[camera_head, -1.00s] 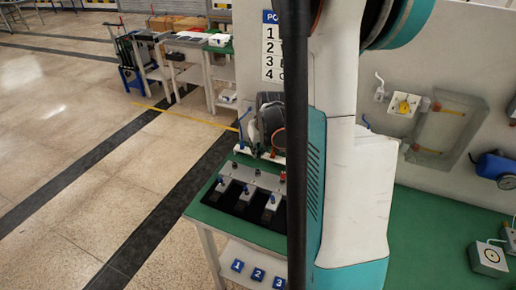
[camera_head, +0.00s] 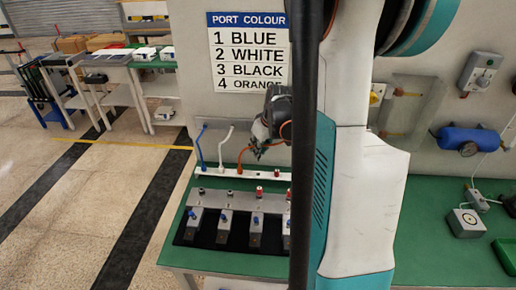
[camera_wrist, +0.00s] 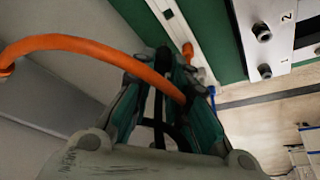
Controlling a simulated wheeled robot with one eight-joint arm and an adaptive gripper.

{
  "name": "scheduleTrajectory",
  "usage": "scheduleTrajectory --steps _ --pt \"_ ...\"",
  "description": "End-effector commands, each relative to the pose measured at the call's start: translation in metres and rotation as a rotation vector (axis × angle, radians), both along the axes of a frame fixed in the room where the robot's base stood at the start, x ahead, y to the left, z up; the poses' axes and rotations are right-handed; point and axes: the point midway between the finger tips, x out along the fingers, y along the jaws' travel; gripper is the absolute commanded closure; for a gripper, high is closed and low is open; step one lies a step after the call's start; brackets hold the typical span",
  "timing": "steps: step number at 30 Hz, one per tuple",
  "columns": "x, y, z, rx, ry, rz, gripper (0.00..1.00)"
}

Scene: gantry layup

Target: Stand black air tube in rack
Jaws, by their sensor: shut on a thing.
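My gripper (camera_head: 260,146) is over the back of the green table, close to the rack (camera_head: 210,172), a long white strip. In the wrist view its green-sided fingers (camera_wrist: 178,68) are shut on a dark tube, seemingly the black air tube (camera_wrist: 158,122), which shows as a black band between them. Its free end is hidden and I cannot tell whether it touches the rack. A blue tube (camera_head: 201,146), a white tube (camera_head: 222,148) and an orange tube (camera_head: 240,160) stand at the rack. The orange tube (camera_wrist: 60,42) arches across the wrist view and passes close to the fingers.
A sign (camera_head: 248,50) lists port colours: 1 blue, 2 white, 3 black, 4 orange. A grey block with numbered ports (camera_head: 225,200) and several blue-knobbed valves stands in front of the rack. A blue tank (camera_head: 468,140) and wall boxes are at right. Floor at left is clear.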

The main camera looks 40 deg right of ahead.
Motion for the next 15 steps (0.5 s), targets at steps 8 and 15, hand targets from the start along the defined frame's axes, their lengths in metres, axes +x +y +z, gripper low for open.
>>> scheduleTrajectory --steps 8,15 --pt "0.0 0.0 -0.002 0.0 0.0 -0.001 1.0" --pt "0.0 0.0 -0.018 0.0 0.0 -0.001 1.0"
